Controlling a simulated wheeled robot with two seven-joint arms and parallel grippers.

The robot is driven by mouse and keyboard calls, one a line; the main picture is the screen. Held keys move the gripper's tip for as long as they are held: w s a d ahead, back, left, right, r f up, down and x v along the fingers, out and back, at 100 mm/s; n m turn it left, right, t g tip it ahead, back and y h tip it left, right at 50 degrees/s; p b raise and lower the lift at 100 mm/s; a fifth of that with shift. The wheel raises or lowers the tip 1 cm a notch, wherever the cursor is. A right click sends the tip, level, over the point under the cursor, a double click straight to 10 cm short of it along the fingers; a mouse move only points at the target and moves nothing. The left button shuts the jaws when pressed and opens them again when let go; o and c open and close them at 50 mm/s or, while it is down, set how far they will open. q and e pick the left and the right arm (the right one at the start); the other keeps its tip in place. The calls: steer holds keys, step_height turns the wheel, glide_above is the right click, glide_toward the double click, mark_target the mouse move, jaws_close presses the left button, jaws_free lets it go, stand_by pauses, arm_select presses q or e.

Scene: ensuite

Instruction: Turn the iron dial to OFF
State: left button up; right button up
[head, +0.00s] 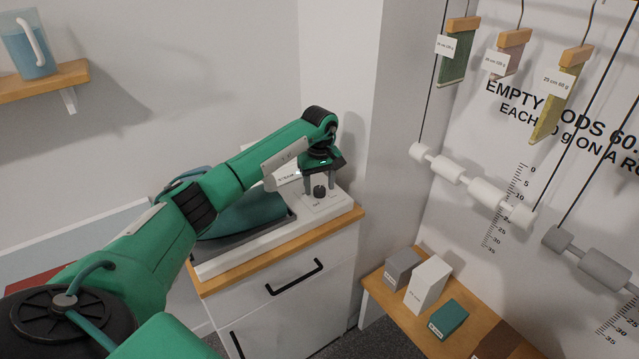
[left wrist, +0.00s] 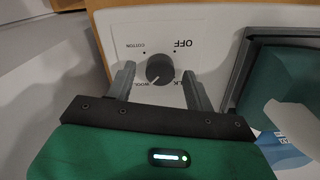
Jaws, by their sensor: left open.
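The iron dial (head: 319,192) is a small dark round knob on the white panel (head: 338,203) at the right end of the iron's base. In the left wrist view the dial (left wrist: 159,69) has labels OFF (left wrist: 184,43), COTTON, WOOL and SILK around it. A small light mark on its edge seems to face the WOOL side, away from OFF. My left gripper (head: 320,187) is over the panel, pointing down. It is open, with one finger on each side of the dial and gaps to it in the left wrist view (left wrist: 158,72). My right gripper is not in view.
The teal iron (head: 245,215) lies in a dark tray beside the panel, on a white cabinet (head: 290,290) with a wooden top. A wall stands close behind. A low wooden table (head: 400,318) with several boxes is at right. Rods and hanging plates are on the right wall.

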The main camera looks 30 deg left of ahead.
arm_select(q)
steer(key=shift+f, duration=0.45)
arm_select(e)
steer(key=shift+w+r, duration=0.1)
arm_select(q)
steer(key=shift+c, duration=0.2)
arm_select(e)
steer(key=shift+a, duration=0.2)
arm_select(q)
steer(key=c, duration=0.9)
steer(key=shift+c, duration=0.2)
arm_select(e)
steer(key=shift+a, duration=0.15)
arm_select(q)
steer(key=shift+n, duration=0.3)
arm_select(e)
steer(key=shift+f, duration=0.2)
